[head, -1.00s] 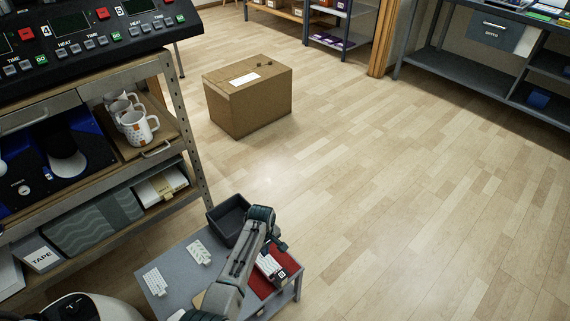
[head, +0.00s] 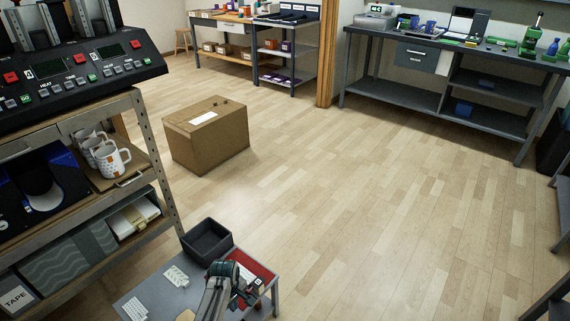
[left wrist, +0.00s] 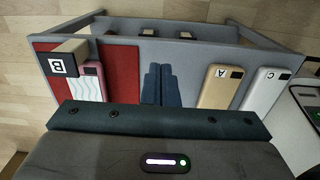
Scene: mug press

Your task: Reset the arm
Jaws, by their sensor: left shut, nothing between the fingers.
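My left gripper (head: 244,297) is over the small grey table (head: 150,284) at the bottom of the head view. In the left wrist view its two dark blue fingers (left wrist: 161,86) are together, with nothing between them. They point over the grey tabletop, between a red mat (left wrist: 112,62) and a gold phone-like item (left wrist: 221,87). My right gripper is not in view.
A dark open bin (head: 207,240) sits at the table's back edge. In the left wrist view, a pink-edged item (left wrist: 93,82) and a B block (left wrist: 64,65) are on the red mat; a white item (left wrist: 262,92) lies right. A cardboard box (head: 206,135) stands on open floor.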

